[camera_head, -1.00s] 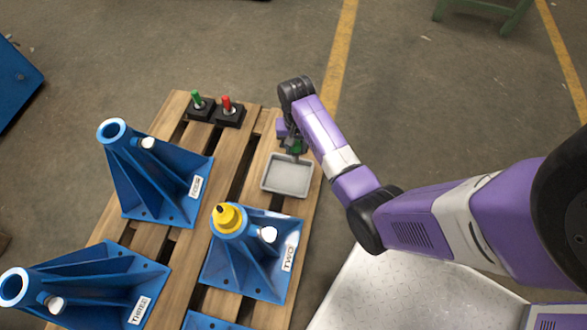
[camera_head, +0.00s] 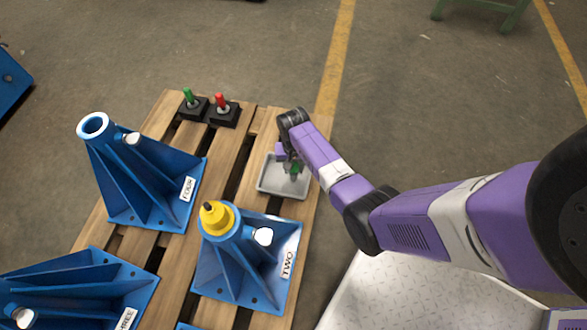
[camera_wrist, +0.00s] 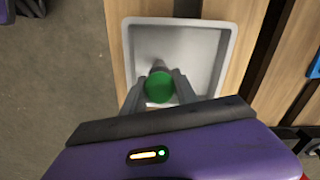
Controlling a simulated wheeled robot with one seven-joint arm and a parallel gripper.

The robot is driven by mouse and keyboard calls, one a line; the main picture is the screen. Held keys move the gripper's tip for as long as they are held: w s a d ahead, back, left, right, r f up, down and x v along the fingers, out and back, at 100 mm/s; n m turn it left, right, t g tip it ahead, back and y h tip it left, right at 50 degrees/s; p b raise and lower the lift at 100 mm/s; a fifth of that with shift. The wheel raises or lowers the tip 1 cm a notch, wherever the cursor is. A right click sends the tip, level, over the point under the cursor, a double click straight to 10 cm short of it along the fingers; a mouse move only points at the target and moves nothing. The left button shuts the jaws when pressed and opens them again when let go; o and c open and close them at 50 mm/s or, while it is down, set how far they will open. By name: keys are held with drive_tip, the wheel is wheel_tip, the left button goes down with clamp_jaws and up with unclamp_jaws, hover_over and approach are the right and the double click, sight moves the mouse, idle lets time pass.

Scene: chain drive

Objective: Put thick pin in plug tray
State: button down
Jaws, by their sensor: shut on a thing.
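The plug tray (camera_head: 270,188) is a shallow grey square tray on the right edge of the pallet. It also shows in the wrist view (camera_wrist: 233,52), empty where I can see its floor. My gripper (camera_wrist: 157,88) is shut on the thick pin (camera_wrist: 159,86), whose round green top faces the wrist camera. In the head view the gripper (camera_head: 289,167) and the green pin (camera_head: 295,168) are over the tray. The pin's lower end is mostly hidden, so I cannot tell if it touches the tray floor.
Green (camera_head: 189,98) and red (camera_head: 220,101) pins stand in black bases at the pallet's far end. Blue bracket TWO (camera_head: 240,275), with a yellow plug (camera_head: 214,218), stands just nearer than the tray. Bracket FOUR (camera_head: 150,190) is left. Bare floor lies right of the pallet.

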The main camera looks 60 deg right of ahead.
drive_tip(key=shift+f, duration=0.1)
drive_tip(key=c, duration=0.9)
unclamp_jaws()
drive_tip(key=shift+c, duration=0.2)
wheel_tip(320, 180, up, 12)
drive_tip(key=p, duration=0.6)
drive_tip(key=shift+r, duration=0.2)
drive_tip(key=s+a+f+n+t+h, duration=0.1)
drive_tip(key=s+a+f+n+t, duration=0.15)
drive_tip(key=s+a+f, duration=0.35)
drive_tip(key=s+a+r+n+t+h, duration=0.1)
drive_tip(key=s+a+r+n+t, duration=0.2)
drive_tip(key=s+a+r+t, duration=0.35)
drive_tip(key=s+a+r+n+t, duration=0.1)
drive_tip(key=s+a+r+t, duration=0.1)
drive_tip(key=r, duration=0.7)
drive_tip(key=s+a+r+n+t+y, duration=0.1)
drive_tip(key=s+a+r, duration=0.3)
drive_tip(key=r, duration=0.6)
drive_tip(key=s+a+r+n+t+y, duration=0.1)
drive_tip(key=s+a+r+n+t, duration=0.2)
drive_tip(key=r, duration=0.7)
drive_tip(key=shift+s+r, duration=0.25)
drive_tip(key=shift+s, duration=0.4)
